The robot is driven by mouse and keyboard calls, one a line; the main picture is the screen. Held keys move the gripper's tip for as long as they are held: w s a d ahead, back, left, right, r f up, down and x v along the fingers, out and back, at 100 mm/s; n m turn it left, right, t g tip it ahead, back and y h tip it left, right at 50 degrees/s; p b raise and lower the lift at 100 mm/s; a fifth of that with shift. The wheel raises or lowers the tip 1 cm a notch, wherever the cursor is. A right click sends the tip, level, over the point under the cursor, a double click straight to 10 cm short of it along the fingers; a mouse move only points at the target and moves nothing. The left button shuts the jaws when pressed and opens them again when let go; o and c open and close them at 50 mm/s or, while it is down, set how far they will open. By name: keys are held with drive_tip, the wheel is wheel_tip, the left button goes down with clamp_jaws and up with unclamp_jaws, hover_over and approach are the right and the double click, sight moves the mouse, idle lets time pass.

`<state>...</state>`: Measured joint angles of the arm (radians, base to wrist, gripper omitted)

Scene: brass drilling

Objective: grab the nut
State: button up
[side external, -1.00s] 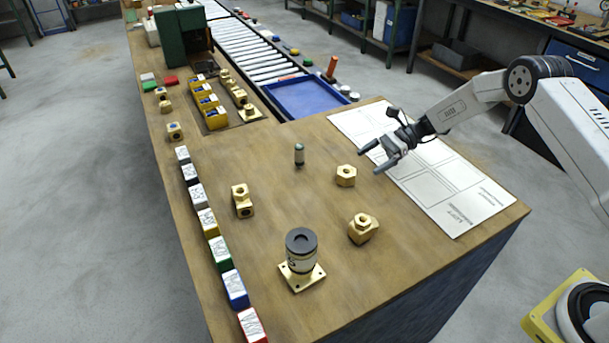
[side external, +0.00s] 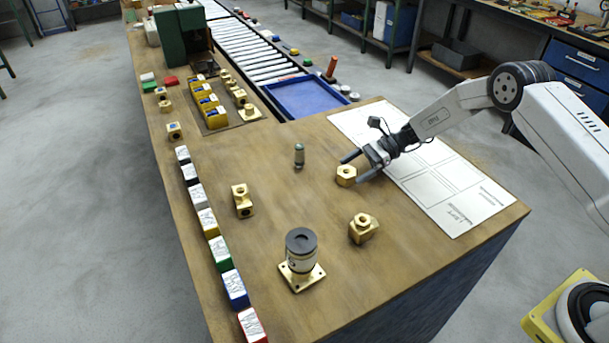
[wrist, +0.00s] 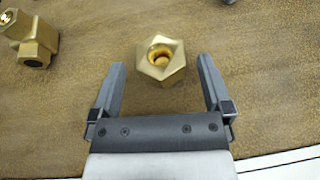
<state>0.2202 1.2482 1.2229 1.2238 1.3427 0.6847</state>
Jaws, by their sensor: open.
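The brass hex nut (side external: 346,176) lies flat on the wooden bench, left of the white marked sheet. In the wrist view the nut (wrist: 161,61) is at the upper middle, its round hole facing up. My gripper (side external: 354,168) is open, with its fingers low over the bench at the nut. In the wrist view my gripper (wrist: 160,68) has one finger on each side of the nut, with a gap on both sides. The nut sits near the level of the fingertips, and nothing is held.
A brass fitting (side external: 362,228) stands nearer the front edge, and another (side external: 242,200) is to the left. A small dark cylinder (side external: 299,155) stands behind left of the nut. A black-topped cylinder on a brass flange (side external: 301,258) is at the front. Bare bench lies between them.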

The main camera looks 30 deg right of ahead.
sight(346, 174)
drive_tip(key=shift+x, duration=1.4)
drive_tip(key=shift+r, duration=0.1)
clamp_jaws()
